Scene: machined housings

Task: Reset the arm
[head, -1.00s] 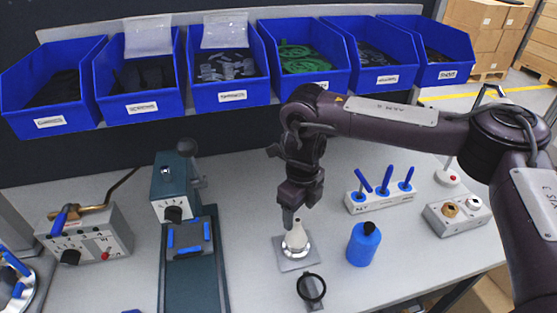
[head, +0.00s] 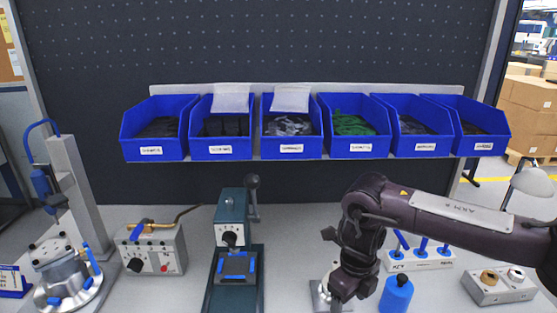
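My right arm comes in from the right, and its gripper (head: 345,292) points down at the bench in front of a small silver stand (head: 321,291). The wrist covers most of that stand. The fingertips are too dark and hidden to tell whether they are open or shut, or whether they touch the stand. My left arm and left gripper are not in view.
A blue bottle (head: 396,294) stands just right of my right gripper, with a tool block (head: 420,262) behind it. A grey box with knobs (head: 499,286) is further right. A green press (head: 232,240), a control box (head: 151,249) and a drill stand (head: 75,200) stand left. Blue bins (head: 292,148) hang above.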

